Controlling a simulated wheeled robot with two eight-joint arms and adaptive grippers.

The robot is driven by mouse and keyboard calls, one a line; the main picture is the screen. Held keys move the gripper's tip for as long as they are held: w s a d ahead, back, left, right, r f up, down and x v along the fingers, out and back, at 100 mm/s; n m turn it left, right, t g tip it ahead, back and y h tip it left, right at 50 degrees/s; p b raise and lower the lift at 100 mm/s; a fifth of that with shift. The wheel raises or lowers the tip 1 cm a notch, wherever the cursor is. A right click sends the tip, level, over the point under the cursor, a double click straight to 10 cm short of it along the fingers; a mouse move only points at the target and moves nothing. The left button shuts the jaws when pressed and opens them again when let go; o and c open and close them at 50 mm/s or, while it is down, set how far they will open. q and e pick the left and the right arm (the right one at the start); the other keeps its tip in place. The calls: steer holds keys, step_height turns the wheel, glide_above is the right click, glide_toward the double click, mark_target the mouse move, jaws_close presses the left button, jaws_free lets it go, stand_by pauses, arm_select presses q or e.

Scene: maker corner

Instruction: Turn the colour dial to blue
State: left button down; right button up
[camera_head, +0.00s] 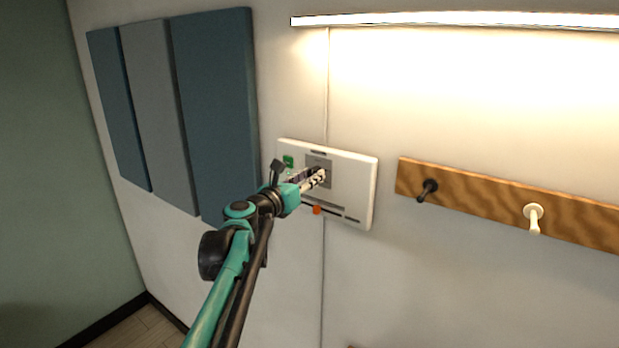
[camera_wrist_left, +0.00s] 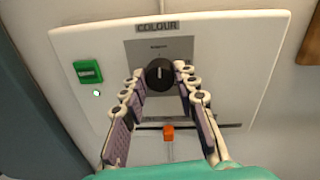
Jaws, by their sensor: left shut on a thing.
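A white wall panel (camera_head: 357,190), labelled COLOUR in the left wrist view (camera_wrist_left: 245,62), carries a round black dial (camera_wrist_left: 159,75) on a grey plate (camera_wrist_left: 190,49). My left gripper (camera_head: 320,176) reaches the panel from the front and is shut on the dial. In the left wrist view its two fingers (camera_wrist_left: 159,79) stand on either side of the dial. The gripper hides the dial in the head view. I cannot make out which colour the dial points to. My right gripper is not in view.
The panel also has a green button (camera_wrist_left: 88,72) at the left and an orange slider knob (camera_wrist_left: 168,132) below the dial. A wooden peg rail (camera_head: 480,195) is on the wall to the right. Blue and grey wall boards (camera_head: 215,100) hang to the left.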

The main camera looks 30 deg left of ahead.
arm_select(q)
steer(key=n, duration=1)
steer(key=n+h, duration=0.1)
steer(key=n, duration=1.8)
steer(key=shift+a+f+n+h+b, duration=0.1)
steer(key=shift+f+n+h+b, duration=0.2)
steer(key=shift+n+b, duration=0.1)
stand_by(0.8)
steer(key=shift+g, duration=0.3)
steer(key=c, duration=1.2)
jaws_free()
steer(key=shift+o, duration=0.2)
steer(key=shift+s+a+r, duration=0.1)
